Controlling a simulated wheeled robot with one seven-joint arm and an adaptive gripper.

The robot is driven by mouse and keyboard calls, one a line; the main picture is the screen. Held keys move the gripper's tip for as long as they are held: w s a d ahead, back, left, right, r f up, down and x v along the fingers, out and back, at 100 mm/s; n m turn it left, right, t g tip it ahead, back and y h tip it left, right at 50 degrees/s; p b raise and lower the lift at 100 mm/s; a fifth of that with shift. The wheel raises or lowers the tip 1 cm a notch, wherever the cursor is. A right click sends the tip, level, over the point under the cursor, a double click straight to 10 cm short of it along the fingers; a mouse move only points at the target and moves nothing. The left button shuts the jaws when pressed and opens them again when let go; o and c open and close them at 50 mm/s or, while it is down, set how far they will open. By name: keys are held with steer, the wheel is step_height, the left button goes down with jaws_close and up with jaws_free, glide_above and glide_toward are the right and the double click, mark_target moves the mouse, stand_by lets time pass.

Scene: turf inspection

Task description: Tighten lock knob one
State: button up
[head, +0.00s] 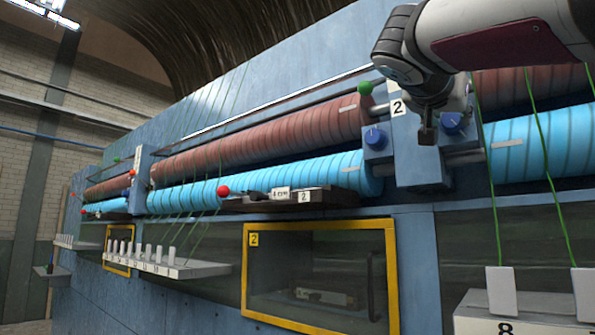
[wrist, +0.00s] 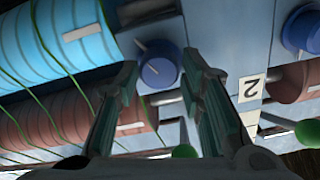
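Two blue knobs sit on the grey-blue block (head: 415,160) with the label 2 (head: 398,107); no knob number is readable. The right-hand knob (head: 452,122) has a pale pointer line; in the wrist view, which is upside down, this knob (wrist: 158,70) shows between the fingertips. The left-hand knob (head: 375,138) is at the right edge of the wrist view (wrist: 301,28). My gripper (head: 427,131) points at the block, just left of the right-hand knob in the head view. Its two fingers (wrist: 160,80) are apart and empty; contact with the knob does not show.
Brown rollers (head: 300,125) and light-blue rollers (head: 270,180) run on both sides of the block. A green ball (head: 365,88) is close to the left-hand knob. Green strands hang at right over white weights (head: 502,291). A yellow-framed window (head: 320,270) lies below.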

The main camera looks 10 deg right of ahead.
steer(key=c, duration=0.5)
